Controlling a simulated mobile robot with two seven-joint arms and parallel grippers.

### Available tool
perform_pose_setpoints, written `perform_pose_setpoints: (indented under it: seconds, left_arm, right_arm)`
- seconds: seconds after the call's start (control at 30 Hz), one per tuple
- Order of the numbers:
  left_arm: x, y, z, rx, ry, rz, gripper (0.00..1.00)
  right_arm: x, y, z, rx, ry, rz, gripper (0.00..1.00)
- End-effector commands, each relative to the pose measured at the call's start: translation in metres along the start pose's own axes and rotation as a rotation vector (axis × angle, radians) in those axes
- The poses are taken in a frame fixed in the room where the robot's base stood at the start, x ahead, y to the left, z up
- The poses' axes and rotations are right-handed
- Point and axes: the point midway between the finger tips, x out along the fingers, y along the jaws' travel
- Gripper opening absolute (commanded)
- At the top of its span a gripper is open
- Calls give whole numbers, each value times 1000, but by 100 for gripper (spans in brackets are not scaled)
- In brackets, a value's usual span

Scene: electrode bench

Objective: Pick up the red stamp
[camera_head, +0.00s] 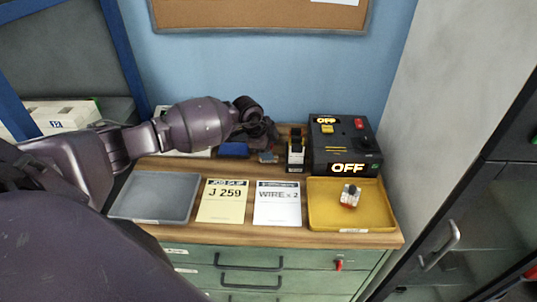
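My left arm reaches in from the left, and its dark gripper (266,142) is over the back of the wooden bench (250,238). The fingers are small and dark here, so I cannot tell whether they are open or shut. A small greyish item (268,157) lies just below the gripper; I cannot tell what it is or whether the fingers touch it. A blue item (232,150) is just left of it. No clearly red stamp stands out; the gripper may hide it. My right gripper is not in view.
A grey tray (156,196), a yellow card (222,201) and a white card (277,203) lie in front. A yellow tray (330,224) holds a small red-and-clear part (350,195). A black-and-white item (296,150) and a black "OFF" box (343,145) stand at right.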

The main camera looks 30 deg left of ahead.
Motion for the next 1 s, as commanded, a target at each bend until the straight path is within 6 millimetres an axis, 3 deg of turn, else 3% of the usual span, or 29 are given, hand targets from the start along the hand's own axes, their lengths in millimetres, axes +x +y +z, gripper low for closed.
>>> perform_pose_setpoints:
  seconds: [0.03, 0.3, 0.67, 0.87, 1.0]
  left_arm:
    - [0, 0, 0, 0, 0, 0, 48]
    - [0, 0, 0, -1, 0, 0, 8]
    - [-8, -3, -2, 0, 0, -1, 8]
    - [-38, -13, -11, 1, 1, -3, 8]
    - [-71, -24, -22, 2, 1, -4, 8]
  right_arm:
    - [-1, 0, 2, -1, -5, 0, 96]
    - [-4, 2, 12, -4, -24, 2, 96]
    - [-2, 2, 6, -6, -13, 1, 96]
    - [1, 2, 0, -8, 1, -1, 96]
    - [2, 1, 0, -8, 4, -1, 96]
